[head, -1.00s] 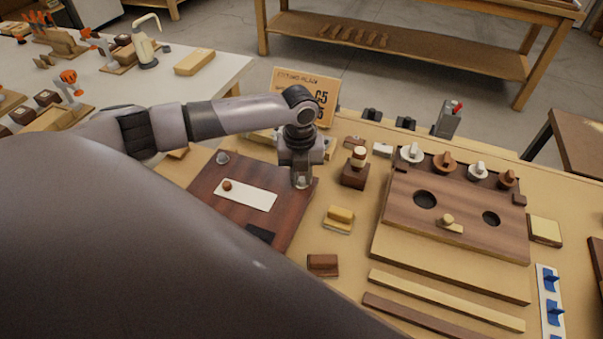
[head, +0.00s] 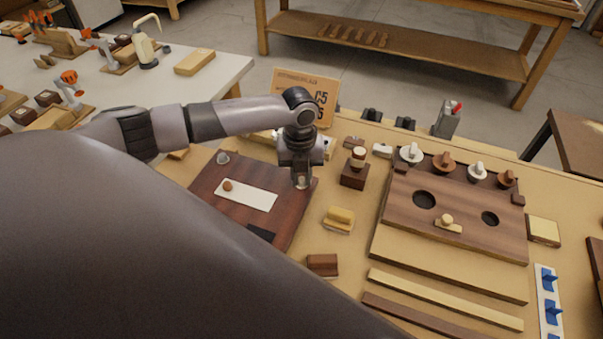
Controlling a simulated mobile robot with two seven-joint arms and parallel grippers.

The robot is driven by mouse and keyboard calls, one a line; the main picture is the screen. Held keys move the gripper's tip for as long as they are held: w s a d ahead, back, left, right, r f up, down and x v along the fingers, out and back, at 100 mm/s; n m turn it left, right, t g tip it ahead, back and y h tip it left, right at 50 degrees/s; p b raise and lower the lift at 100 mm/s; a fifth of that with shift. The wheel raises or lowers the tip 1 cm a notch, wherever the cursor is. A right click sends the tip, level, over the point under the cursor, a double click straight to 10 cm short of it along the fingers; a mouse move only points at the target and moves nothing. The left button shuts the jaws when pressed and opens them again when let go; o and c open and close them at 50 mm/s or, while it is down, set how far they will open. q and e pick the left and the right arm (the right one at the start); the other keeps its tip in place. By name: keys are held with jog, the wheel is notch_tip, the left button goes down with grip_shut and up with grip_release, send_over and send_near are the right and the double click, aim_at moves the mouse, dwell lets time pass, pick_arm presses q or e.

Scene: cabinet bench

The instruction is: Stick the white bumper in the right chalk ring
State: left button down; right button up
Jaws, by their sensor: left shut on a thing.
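A dark red-brown board (head: 222,190) lies on the bench, left of the middle. A white strip (head: 255,198) on it carries a small brown bumper (head: 228,186). My left gripper (head: 301,183) points down over the board's right edge area. It is shut on a small pale thing, which looks like the white bumper (head: 302,182); the fingers hide most of it. I cannot tell whether it touches the board. No chalk ring can be made out; the right one may be hidden behind the gripper. My right gripper is not in view.
A grey dome (head: 223,158) sits at the board's far left corner and a black patch (head: 262,233) at its near edge. Right of the board stand a dark block with a knob (head: 354,174) and a yellow block (head: 339,219). A wooden board with holes (head: 460,205) lies farther right.

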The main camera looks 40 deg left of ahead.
pick_arm(q)
jog(key=shift+s+f, duration=0.2)
jog(key=shift+f, duration=0.05)
dwell(0.7)
jog(key=c, duration=0.9)
grip_release()
jog(key=shift+c, duration=0.2)
jog(key=shift+w+a+r, duration=0.1)
jog(key=o, duration=0.3)
jog(key=shift+o, duration=0.2)
jog(key=shift+w+r, duration=0.1)
jog(key=shift+r, duration=3.75)
